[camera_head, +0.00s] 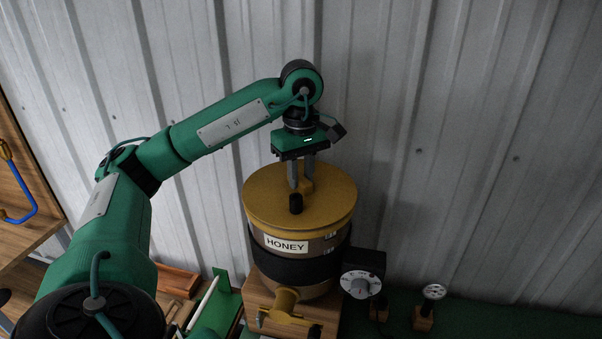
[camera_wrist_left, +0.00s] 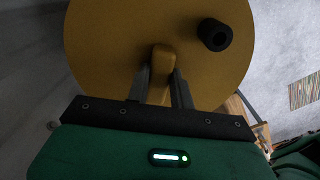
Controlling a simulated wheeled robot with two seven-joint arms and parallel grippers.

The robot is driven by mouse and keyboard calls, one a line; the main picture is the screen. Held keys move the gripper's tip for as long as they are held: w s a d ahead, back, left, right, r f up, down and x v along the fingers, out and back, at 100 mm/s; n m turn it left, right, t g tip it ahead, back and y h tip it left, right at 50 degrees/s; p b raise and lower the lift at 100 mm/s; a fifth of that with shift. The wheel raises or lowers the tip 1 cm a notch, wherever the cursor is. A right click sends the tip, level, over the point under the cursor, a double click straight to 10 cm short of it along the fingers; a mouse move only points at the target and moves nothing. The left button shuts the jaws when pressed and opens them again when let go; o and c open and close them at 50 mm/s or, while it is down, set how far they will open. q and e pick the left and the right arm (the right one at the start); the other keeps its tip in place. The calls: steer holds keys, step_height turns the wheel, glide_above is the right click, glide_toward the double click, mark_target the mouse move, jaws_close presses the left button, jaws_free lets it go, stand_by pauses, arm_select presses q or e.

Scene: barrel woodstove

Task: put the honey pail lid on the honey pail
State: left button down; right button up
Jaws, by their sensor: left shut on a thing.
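The honey pail (camera_head: 300,252) is a tan drum with a HONEY label, a black band and a yellow tap at its front. The honey pail lid (camera_head: 270,208) is a round yellow disc with a black knob, lying over the top of the pail. I cannot tell whether it is fully seated. My left gripper (camera_head: 302,187) points down at the lid and is shut on its yellow block handle. In the left wrist view the lid (camera_wrist_left: 105,45) fills the upper middle, with the handle between the fingers (camera_wrist_left: 160,85). My right gripper is not in view.
The pail stands on a wooden block (camera_head: 258,296). A dark box with a dial (camera_head: 361,280) is right of the pail, and a small gauge (camera_head: 433,293) stands further right. A corrugated metal wall (camera_head: 450,150) is close behind. A wooden shelf (camera_head: 25,190) is at the left.

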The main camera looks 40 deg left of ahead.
arm_select(q)
steer(key=shift+f, duration=0.1)
stand_by(0.3)
steer(key=shift+f, duration=0.1)
stand_by(0.4)
steer(key=c, duration=1.1)
jaws_free()
steer(key=shift+c, duration=0.2)
steer(key=shift+o, duration=0.4)
steer(key=shift+o, duration=1.2)
